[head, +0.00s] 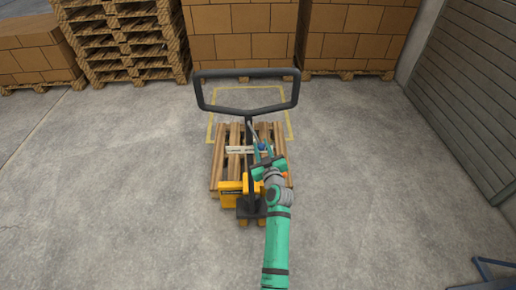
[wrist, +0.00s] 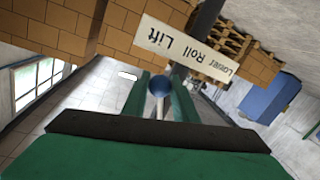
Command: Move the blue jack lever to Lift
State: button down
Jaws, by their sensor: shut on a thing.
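The blue jack lever's round knob (wrist: 159,86) sits between the two green fingers of my gripper (wrist: 161,90) in the wrist view. The fingers are shut on it. In the head view the knob shows as a small blue spot (head: 262,147) just beyond my gripper (head: 263,156). A white label plate (wrist: 190,48) reads Lower, Roll, Lift, upside down in the wrist view. The knob appears nearest the Lift end, but its exact alignment is unclear. The plate also shows in the head view (head: 238,149), left of the knob. Most of the lever's stem is hidden.
The pallet jack has a black loop handle (head: 247,110) and a yellow body (head: 231,199). Stacked pallets (head: 125,45) and cartons (head: 228,45) line the back. Bare floor lies on both sides.

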jog(key=shift+d+r, duration=0.1)
jog(key=shift+d, duration=0.1)
dwell(0.3)
jog(key=c, duration=1.4)
grip_release()
jog(key=shift+c, duration=0.2)
jog(key=s+d+r, duration=0.1)
jog(key=s, duration=0.9)
jog(key=shift+s+d, duration=0.3)
jog(key=shift+d, duration=0.1)
